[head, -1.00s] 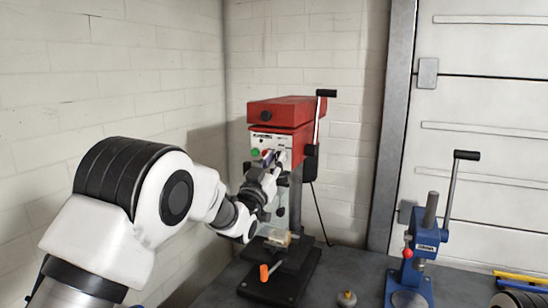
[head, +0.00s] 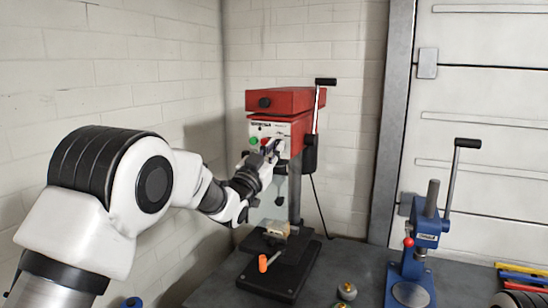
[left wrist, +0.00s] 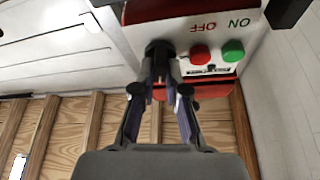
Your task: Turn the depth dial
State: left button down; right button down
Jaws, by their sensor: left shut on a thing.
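The red and white drill press (head: 285,102) stands on the bench by the corner. The black depth dial (left wrist: 158,48) shows on its front panel in the left wrist view, beside the red OFF button (left wrist: 200,54) and the green ON button (left wrist: 233,50). My left gripper (head: 271,153) reaches the panel from the front left. In the left wrist view its fingers (left wrist: 161,75) are shut on the dial, one on each side. In the head view my gripper largely hides the dial. My right gripper is out of view.
The press's feed lever (head: 316,110) rises at its right side. Its base (head: 285,280) carries an orange-handled vise. A blue arbor press (head: 412,262) stands to the right, with a small round part (head: 346,290) between.

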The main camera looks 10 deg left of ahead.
pick_arm(q)
jog(key=shift+m+g+h+b, duration=0.6)
jog(key=shift+m+g+h, duration=0.05)
jog(key=shift+m, duration=1.4)
jog(key=shift+m+g+h+b, duration=0.6)
jog(key=shift+m+g, duration=0.1)
jog(key=shift+m, duration=1.3)
jog(key=shift+m+g+h+b, duration=0.6)
jog(key=shift+m+g+h, duration=0.05)
jog(key=shift+m, duration=1.4)
jog(key=c, duration=1.5)
grip_release()
jog(key=v, duration=1.2)
